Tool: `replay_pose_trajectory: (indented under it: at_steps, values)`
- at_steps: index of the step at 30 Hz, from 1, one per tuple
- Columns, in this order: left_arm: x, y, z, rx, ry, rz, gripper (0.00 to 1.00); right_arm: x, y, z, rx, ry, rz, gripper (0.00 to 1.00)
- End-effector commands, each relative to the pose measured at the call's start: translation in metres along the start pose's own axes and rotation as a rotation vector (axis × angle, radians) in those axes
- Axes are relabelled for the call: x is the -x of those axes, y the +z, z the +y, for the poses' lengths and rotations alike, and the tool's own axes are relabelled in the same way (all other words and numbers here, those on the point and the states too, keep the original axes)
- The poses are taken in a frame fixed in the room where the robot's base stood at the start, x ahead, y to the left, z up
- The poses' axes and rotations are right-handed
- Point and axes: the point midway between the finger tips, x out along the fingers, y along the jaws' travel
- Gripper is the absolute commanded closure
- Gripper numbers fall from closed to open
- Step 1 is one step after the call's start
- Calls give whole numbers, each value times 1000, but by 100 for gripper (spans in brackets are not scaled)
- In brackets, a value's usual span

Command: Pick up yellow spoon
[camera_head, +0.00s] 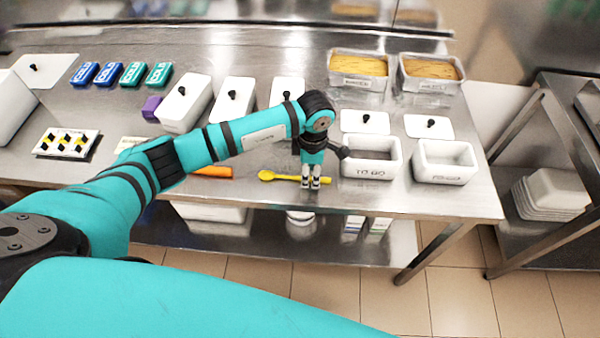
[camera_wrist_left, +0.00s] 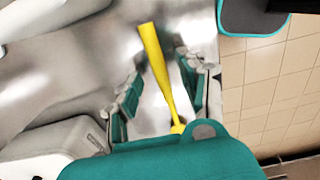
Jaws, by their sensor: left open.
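The yellow spoon (camera_head: 267,175) lies flat on the steel table near its front edge in the head view. My left gripper (camera_head: 310,182) points down over the spoon's right part, with its fingers apart. In the left wrist view the spoon (camera_wrist_left: 157,62) runs lengthwise between the two open fingers of my left gripper (camera_wrist_left: 161,97), with a gap on each side. Its lower end is partly hidden by the gripper's teal body. I cannot tell how high the fingertips are above the table. My right gripper is not in view.
A white "TO GO" container (camera_head: 370,170) stands just right of the gripper, with another white container (camera_head: 444,174) beyond it. An orange object (camera_head: 213,171) lies left of the spoon. White lidded boxes (camera_head: 184,104) and steel pans (camera_head: 357,84) stand farther back.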

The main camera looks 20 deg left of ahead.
Motion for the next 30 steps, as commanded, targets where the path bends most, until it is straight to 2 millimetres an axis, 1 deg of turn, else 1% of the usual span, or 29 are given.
replay_pose_trajectory:
  at_steps: [1,4,10,11,18,20,30]
  values:
    - [-5,0,0,2,-1,0,58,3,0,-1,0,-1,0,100]
    - [-11,0,0,-1,0,0,58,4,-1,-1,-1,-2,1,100]
    - [-13,0,0,-1,1,-1,58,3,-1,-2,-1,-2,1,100]
    - [-13,0,0,-1,1,-1,61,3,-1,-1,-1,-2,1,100]
    - [-12,0,0,-1,1,-1,92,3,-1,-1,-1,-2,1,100]
    - [-12,0,0,0,1,0,100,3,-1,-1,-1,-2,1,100]
    - [-11,0,1,0,2,-1,100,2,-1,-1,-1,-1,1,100]
